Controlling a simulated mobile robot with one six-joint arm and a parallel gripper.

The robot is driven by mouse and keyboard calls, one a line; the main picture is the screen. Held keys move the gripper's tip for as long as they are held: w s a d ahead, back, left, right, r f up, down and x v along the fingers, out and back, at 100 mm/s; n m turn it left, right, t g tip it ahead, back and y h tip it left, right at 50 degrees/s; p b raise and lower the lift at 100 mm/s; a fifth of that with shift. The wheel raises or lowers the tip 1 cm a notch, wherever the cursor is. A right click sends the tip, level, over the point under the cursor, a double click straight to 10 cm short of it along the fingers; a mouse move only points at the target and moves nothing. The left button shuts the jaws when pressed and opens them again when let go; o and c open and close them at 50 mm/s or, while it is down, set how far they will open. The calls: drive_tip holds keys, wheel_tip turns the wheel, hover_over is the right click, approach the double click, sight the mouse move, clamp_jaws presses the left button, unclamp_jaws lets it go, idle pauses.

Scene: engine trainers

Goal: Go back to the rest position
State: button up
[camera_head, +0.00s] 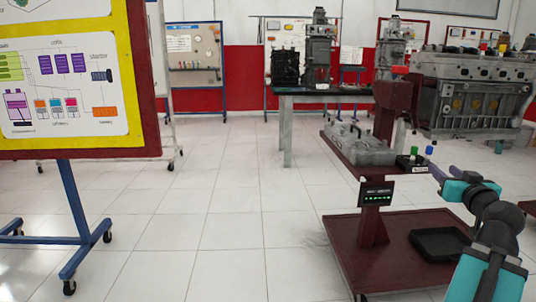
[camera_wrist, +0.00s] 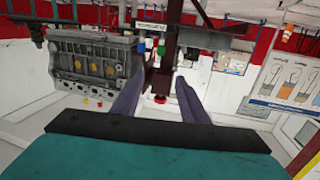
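My gripper (camera_wrist: 160,105) shows in the wrist view with its two purple-grey fingers spread apart and nothing visible between them. In the head view my gripper (camera_head: 437,172) is at the right, at the end of my teal and dark arm. It is just right of the dark red trainer stand (camera_head: 372,232), near a small black box with green and blue knobs (camera_head: 414,162). The wrist view looks toward the stand's post, with the blue and green knobs (camera_wrist: 151,47) near the left finger.
A large engine block (camera_head: 478,95) stands at the right; it also shows in the wrist view (camera_wrist: 92,62). A black tray (camera_head: 440,244) lies on the stand's base. A yellow-framed diagram board (camera_head: 70,75) on blue legs stands at the left. The tiled floor (camera_head: 225,220) between is clear.

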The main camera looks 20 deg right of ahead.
drive_tip(key=w+a+f+n+g+y+p, duration=0.1)
drive_tip(key=w+a+f+n+y+p, duration=0.1)
drive_tip(key=w+a+f+y+p, duration=0.55)
drive_tip(key=w+a+f+n+p, duration=0.15)
drive_tip(key=w+a+p, duration=0.35)
drive_tip(key=w+a, duration=0.65)
drive_tip(key=w+a+f+n+g+y+p, duration=0.1)
drive_tip(key=w+a+f+g+y+p, duration=0.15)
drive_tip(key=a+f+p, duration=0.65)
drive_tip(key=w+a+f+n+g+y+p, duration=0.25)
drive_tip(key=a+f, duration=0.35)
drive_tip(key=a, duration=0.7)
drive_tip(key=s+a+f+n+g+p, duration=0.1)
drive_tip(key=s+a+f+g+p, duration=0.35)
drive_tip(key=s+a+f, duration=0.4)
drive_tip(key=s+a+f+n+g+p, duration=0.1)
drive_tip(key=s+a+f+g+p, duration=0.4)
drive_tip(key=s+a, duration=0.6)
drive_tip(key=s+d+f+m+g+h+p, duration=0.1)
drive_tip(key=s+d+g+h+p, duration=0.1)
drive_tip(key=s, duration=0.7)
drive_tip(key=s+d+f+m+g+h+p, duration=0.1)
drive_tip(key=s+d+f+g+p, duration=0.1)
drive_tip(key=s, duration=0.7)
drive_tip(key=shift+s+m+g+h, duration=0.35)
drive_tip(key=shift+s+m+g, duration=0.05)
drive_tip(key=shift+g, duration=0.15)
